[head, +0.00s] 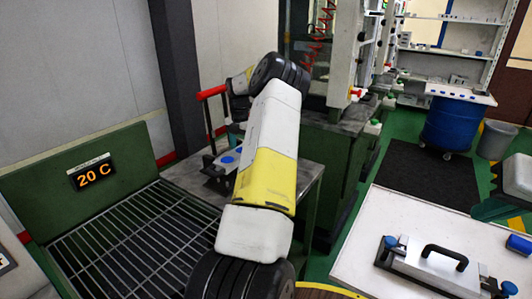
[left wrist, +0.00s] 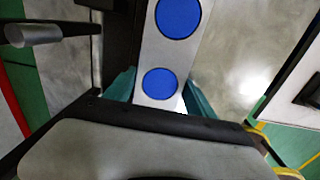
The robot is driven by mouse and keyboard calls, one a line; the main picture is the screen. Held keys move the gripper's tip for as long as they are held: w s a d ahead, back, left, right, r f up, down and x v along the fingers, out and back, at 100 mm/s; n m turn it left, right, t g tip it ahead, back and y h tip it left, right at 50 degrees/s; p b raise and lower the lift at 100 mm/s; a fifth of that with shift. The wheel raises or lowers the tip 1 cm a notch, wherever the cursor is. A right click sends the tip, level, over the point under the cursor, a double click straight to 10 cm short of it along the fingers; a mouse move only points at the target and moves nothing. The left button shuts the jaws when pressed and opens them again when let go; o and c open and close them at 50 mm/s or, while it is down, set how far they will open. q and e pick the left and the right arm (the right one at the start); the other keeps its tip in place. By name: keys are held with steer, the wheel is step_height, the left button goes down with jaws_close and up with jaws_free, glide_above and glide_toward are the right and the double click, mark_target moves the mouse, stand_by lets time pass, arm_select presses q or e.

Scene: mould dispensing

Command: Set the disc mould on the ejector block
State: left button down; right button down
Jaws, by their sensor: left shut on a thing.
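The disc mould (head: 230,148), a pale metal bar with blue round discs, shows beside my left forearm over the grey bench. In the left wrist view the disc mould (left wrist: 150,45) runs up from between the teal fingers of my left gripper (left wrist: 160,98), which is shut on it. In the head view my forearm hides that gripper. A black fixture (head: 213,168), which looks like the ejector block, is close by the mould; it shows dark beside the bar in the wrist view (left wrist: 118,45). I cannot tell whether they touch. My right gripper (head: 498,207) is partly visible at the right edge.
A red lever (head: 212,92) rises behind the mould. A green-walled grate (head: 120,240) with a 20 C display (head: 93,173) lies at left. A white table (head: 365,235) at right carries a metal plate with a black handle (head: 444,256). A blue drum (head: 453,125) stands farther back.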

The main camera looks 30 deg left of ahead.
arm_select(q)
steer(key=shift+w+a+f, duration=0.1)
steer(key=shift+f, duration=1.55)
steer(key=shift+f, duration=0.4)
steer(key=shift+c, duration=1.6)
jaws_free()
